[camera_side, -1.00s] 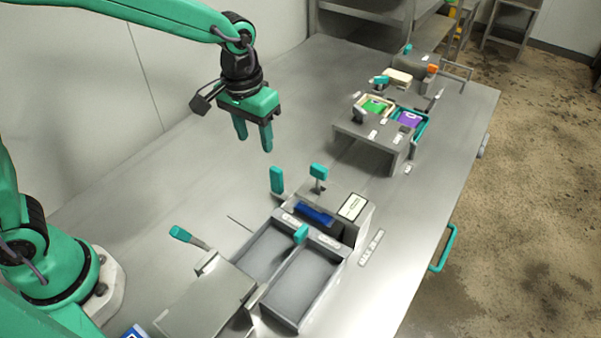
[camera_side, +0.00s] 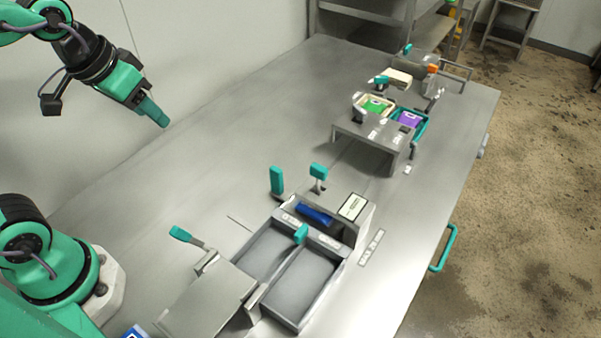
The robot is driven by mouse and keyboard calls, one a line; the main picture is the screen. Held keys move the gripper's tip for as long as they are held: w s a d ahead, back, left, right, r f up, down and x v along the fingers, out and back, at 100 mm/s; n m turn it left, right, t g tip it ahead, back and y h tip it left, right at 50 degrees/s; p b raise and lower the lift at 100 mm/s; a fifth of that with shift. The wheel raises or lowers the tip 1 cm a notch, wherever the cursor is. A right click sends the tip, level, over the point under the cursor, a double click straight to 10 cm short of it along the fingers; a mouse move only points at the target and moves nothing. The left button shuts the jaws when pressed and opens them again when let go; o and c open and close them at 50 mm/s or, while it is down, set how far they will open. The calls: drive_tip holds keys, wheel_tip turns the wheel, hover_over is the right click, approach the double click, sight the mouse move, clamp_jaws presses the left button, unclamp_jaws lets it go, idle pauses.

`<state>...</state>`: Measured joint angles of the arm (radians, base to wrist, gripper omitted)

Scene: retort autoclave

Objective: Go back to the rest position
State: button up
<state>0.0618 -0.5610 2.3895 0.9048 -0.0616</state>
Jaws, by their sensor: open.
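My gripper (camera_side: 158,115) is at the upper left, raised above the steel table (camera_side: 215,150) near the back wall. It tilts down to the right. Its green fingers overlap in this view, and I see nothing held between them. It is well apart from everything on the table. My green arm reaches in from the left edge, and its upper part is cut off by the frame.
A grey two-bay box (camera_side: 305,285) with teal-handled levers stands at the front, a blue piece (camera_side: 314,214) behind its bays. A raised stand (camera_side: 365,136) with a green pouch (camera_side: 376,106) and a purple pouch (camera_side: 408,119) is farther back. The table's back left is clear.

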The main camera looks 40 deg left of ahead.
drive_tip(key=shift+s+a+t, duration=0.15)
drive_tip(key=shift+s+a, duration=0.1)
drive_tip(key=shift+s, duration=0.35)
drive_tip(key=shift+s+a+t, duration=0.2)
drive_tip(key=shift+s+a, duration=0.1)
drive_tip(key=shift+s, duration=0.25)
drive_tip(key=shift+s+a+t, duration=0.15)
drive_tip(key=shift+s+a, duration=0.1)
drive_tip(key=shift+s, duration=0.35)
